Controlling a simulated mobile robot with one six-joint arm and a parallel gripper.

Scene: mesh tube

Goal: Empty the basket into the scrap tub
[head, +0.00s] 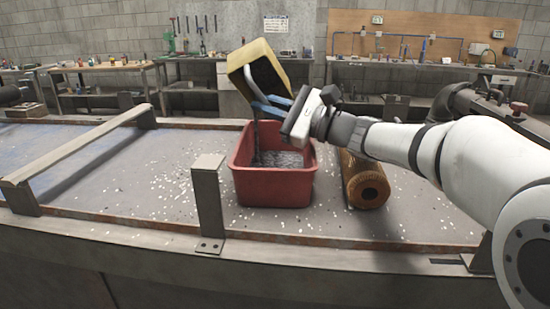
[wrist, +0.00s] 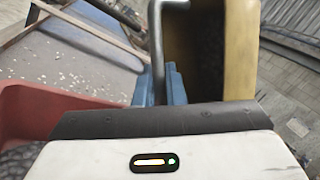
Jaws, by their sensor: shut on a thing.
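The basket (head: 251,57) is a yellow box with a dark inside and a grey handle. It is tilted steeply above the red scrap tub (head: 273,186), with its open side facing right and down. My gripper (head: 268,106), with blue fingers, is shut on the basket's handle. In the wrist view the blue fingers (wrist: 159,84) close around the grey handle (wrist: 157,40), with the yellow basket wall (wrist: 240,50) on the right. A dark streak hangs below the basket into the tub. Dark grey scrap (head: 280,159) lies inside the tub.
A brown cylinder (head: 364,180) lies right of the tub. A grey upright post (head: 208,200) stands at the tub's front left. Small pale and dark bits are scattered over the table (head: 130,180). A raised rail (head: 85,145) crosses the left side.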

